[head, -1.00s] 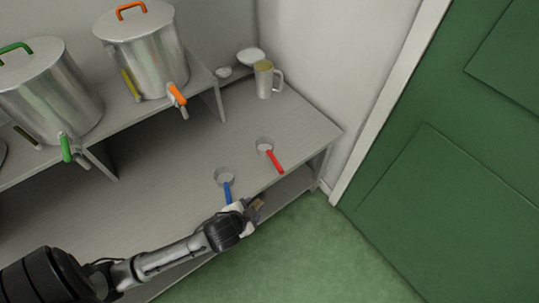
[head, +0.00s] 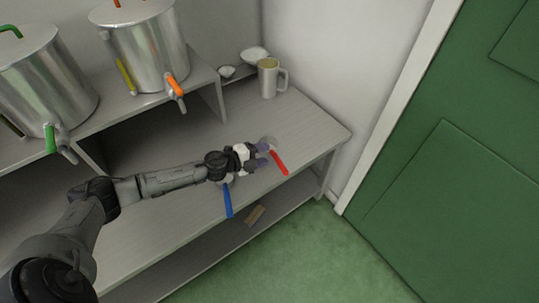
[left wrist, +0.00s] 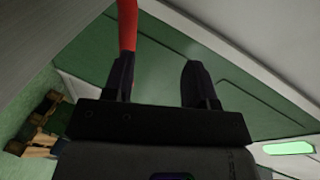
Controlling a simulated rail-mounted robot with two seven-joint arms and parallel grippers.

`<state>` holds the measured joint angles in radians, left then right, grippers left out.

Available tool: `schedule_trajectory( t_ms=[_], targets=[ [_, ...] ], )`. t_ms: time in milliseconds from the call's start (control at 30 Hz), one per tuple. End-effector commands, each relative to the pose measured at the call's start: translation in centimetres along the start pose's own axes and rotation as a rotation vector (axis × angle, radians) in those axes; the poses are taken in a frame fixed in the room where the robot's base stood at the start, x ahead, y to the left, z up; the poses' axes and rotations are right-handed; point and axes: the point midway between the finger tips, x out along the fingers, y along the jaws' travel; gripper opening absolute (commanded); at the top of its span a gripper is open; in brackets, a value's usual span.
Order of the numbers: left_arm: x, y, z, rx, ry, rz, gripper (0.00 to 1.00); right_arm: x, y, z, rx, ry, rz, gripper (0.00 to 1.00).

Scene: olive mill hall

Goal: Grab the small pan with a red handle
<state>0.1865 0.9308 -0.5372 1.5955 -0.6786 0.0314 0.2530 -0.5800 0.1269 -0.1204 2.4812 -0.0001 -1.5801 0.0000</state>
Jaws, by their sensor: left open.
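The small pan with a red handle (head: 279,163) sits on the grey bench near its front right edge. Its round grey bowl is partly hidden by my left gripper. My left gripper (head: 264,155) is open, just left of the pan at the bowl end of the handle. In the left wrist view, the red handle (left wrist: 127,24) comes down from the top, in line with the left finger of my open gripper (left wrist: 158,75). The wider part of the gap is empty. I cannot tell whether the finger touches the handle. My right gripper is not in view.
A pan with a blue handle (head: 228,200) lies left of the red one, its bowl hidden by my arm. A mug (head: 268,80) stands behind. Steel tanks (head: 142,50) with taps stand on the raised shelf. A brown block (head: 255,215) lies low at the front.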

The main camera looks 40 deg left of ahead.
Motion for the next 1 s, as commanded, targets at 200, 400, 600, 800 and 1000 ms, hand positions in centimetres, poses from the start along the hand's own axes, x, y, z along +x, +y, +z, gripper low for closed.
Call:
schedule_trajectory(
  t_ms=[200, 400, 600, 800, 1000],
  targets=[
    [1.1, 4.5, 1.0, -0.002, -0.001, 0.0, 0.52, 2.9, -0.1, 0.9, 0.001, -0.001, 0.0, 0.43],
    [2.9, 3.9, 0.9, -0.001, -0.001, -0.003, 0.52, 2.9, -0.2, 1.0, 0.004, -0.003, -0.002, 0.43],
    [3.5, 3.9, 0.9, 0.0, -0.001, -0.002, 0.52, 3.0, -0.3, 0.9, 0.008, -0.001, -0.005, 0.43],
    [5.5, 4.0, 0.9, -0.002, -0.001, -0.004, 0.52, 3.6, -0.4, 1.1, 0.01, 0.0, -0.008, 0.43],
    [7.7, 3.9, 0.9, -0.002, -0.001, -0.004, 0.52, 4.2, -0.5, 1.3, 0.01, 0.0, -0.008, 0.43]
  ],
)
